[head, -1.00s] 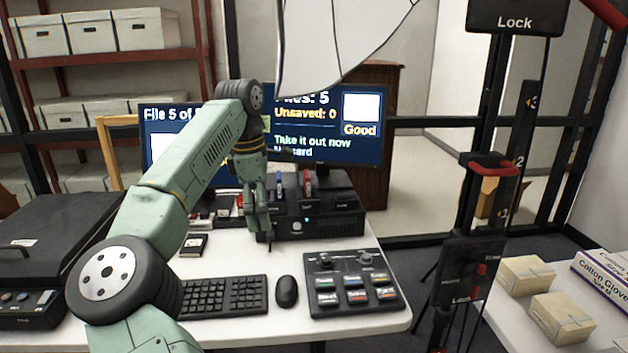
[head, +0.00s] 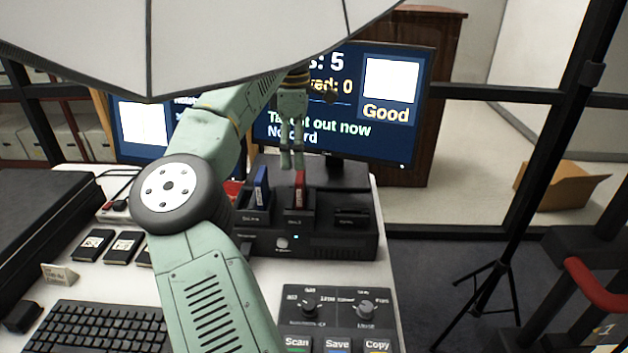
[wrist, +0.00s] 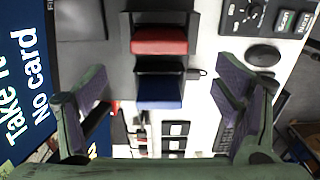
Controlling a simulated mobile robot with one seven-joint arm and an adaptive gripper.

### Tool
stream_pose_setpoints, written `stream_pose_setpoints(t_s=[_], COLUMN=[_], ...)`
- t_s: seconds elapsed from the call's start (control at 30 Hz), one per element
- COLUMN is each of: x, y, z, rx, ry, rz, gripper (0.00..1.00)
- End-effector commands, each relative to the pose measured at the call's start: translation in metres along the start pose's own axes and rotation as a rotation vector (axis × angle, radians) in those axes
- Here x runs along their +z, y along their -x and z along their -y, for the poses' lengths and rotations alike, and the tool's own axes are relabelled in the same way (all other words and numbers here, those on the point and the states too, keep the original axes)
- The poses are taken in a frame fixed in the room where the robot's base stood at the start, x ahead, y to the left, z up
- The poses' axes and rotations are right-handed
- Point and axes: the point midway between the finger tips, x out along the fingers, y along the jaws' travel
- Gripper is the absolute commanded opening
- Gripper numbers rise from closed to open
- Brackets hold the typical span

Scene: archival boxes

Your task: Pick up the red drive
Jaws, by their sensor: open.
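The red drive (head: 299,190) stands upright in the middle slot of a black dock (head: 330,246). A blue drive (head: 261,188) stands in the slot to its left. In the wrist view the red drive (wrist: 160,41) lies above the blue drive (wrist: 160,92), both seen from above between my fingers. My gripper (head: 291,166) points down just above the drives, close to the red one in the head view. It is open and empty, with its fingers (wrist: 163,80) spread wide apart in the wrist view. It touches neither drive as far as I can tell.
Two screens stand behind the dock; the right one (head: 385,110) reads "Good". A control panel (head: 340,318) and a keyboard (head: 95,335) are in front. Several black drives (head: 124,247) lie at left. A white panel (head: 200,40) hangs overhead, hiding part of my arm's surroundings.

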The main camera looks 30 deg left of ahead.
Motion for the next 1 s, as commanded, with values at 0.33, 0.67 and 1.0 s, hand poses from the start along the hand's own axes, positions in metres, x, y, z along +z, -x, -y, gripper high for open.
stream_pose_setpoints(t_s=[0.33, 0.67, 1.0], x=[0.001, 0.008, 0.008], y=[-0.048, -0.079, -0.107], z=[0.000, -0.001, -0.001], rx=[-0.002, -0.004, 0.000], ry=[0.000, -0.002, 0.001], rz=[0.001, 0.003, 0.000], gripper=[0.83, 0.83, 0.83])
